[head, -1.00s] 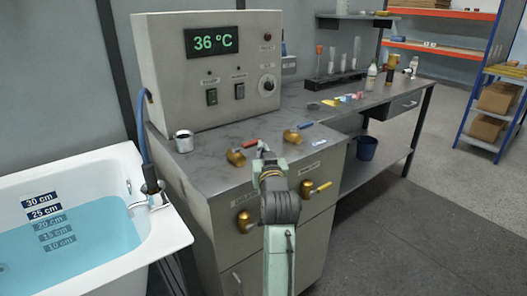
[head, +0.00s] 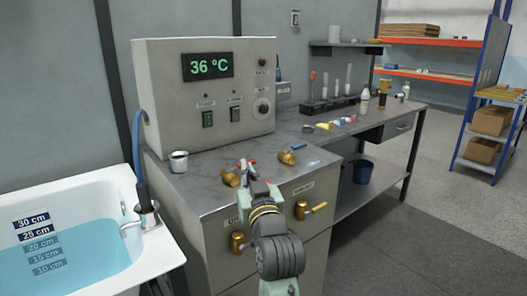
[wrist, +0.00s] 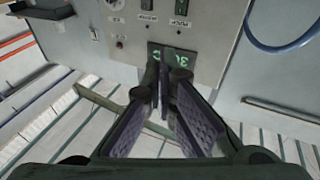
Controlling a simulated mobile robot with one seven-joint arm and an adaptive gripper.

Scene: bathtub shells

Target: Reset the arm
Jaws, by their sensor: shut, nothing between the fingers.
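My gripper (head: 247,168) is in front of the metal cabinet's top, near the valves, in the head view. In the wrist view my gripper (wrist: 165,90) has its fingers together, with nothing between them, and points toward the control box. The grey control box (head: 208,100) stands on the cabinet and its display (head: 208,66) reads 36 °C. The display also shows in the wrist view (wrist: 178,60), partly hidden by the fingertips. My arm hides part of the cabinet front.
A bathtub (head: 150,262) with blue water stands at the left. A metal cup (head: 179,162), a brass valve (head: 229,178) and a blue-handled valve (head: 287,157) are on the cabinet top.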

